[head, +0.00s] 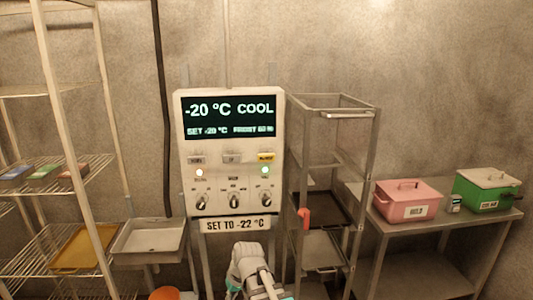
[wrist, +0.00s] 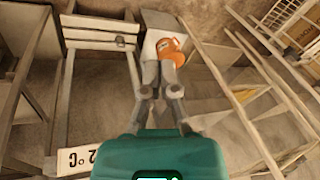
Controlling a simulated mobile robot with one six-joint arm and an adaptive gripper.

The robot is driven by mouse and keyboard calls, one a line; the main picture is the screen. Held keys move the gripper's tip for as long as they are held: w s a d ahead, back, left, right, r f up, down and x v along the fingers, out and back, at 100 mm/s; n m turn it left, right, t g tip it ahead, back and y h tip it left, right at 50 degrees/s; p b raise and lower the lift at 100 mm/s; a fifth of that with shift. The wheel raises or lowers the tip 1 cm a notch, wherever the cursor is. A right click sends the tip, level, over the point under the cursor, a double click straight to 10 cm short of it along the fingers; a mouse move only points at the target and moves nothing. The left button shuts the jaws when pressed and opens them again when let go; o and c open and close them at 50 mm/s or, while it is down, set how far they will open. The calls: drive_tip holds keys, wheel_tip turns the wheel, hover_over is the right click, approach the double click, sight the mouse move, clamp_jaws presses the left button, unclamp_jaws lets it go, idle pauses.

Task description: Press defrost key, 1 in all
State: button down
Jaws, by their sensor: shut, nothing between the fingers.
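A white control panel (head: 232,150) stands against the back wall. Its display (head: 228,117) reads "-20 °C COOL", with "SET -20 °C" and a frost figure below. Under it is a row of small labels; the right one is yellow (head: 266,157), the others grey, their text too small to read surely. A green light (head: 265,170) glows below the yellow label, and a pale orange light (head: 199,171) glows on the left. Three knobs sit lower. My gripper shows in the wrist view (wrist: 159,75), shut and empty, apart from the panel. In the head view my arm is low, below the panel.
A sign (head: 235,225) below the panel reads "SET TO -22 °C". A wire rack (head: 80,170) and a tray (head: 148,240) stand left. A tall metal trolley (head: 372,150) stands right, beside a table with pink (head: 408,200) and green (head: 487,190) boxes.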

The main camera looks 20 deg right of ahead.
sight(263, 158)
drive_tip(key=w+d+r+m+t+y+p, duration=0.1)
drive_tip(key=w+d+r+t+p, duration=0.3)
drive_tip(key=r, duration=0.6)
drive_tip(key=w+d+r+t+y+p, duration=0.1)
drive_tip(key=w+d+r+t+p, duration=0.3)
drive_tip(key=w+d+r, duration=0.4)
drive_tip(key=w+d+r+m+t+y+p, duration=0.1)
drive_tip(key=w+d+r+t+p, duration=0.3)
drive_tip(key=d+r, duration=0.6)
drive_tip(key=w+r+y+p, duration=0.1)
drive_tip(key=w+r+p, duration=0.1)
drive_tip(key=w, duration=0.1)
drive_tip(key=shift+d+r+m+t, duration=0.2)
drive_tip(key=shift+d+m+t, duration=0.1)
drive_tip(key=shift+d+t, duration=0.1)
drive_tip(key=shift+w, duration=0.15)
drive_tip(key=shift+w+d, duration=0.45)
drive_tip(key=shift+w, duration=0.9)
drive_tip(key=shift+w+d, duration=0.45)
drive_tip(key=shift+w, duration=0.9)
drive_tip(key=shift+w+d, duration=0.45)
drive_tip(key=shift+w, duration=0.9)
drive_tip(key=shift+w+d, duration=0.3)
drive_tip(key=shift+w, duration=0.65)
drive_tip(key=shift+s, duration=0.2)
drive_tip(key=shift+s+a, duration=0.3)
drive_tip(key=shift+s, duration=0.45)
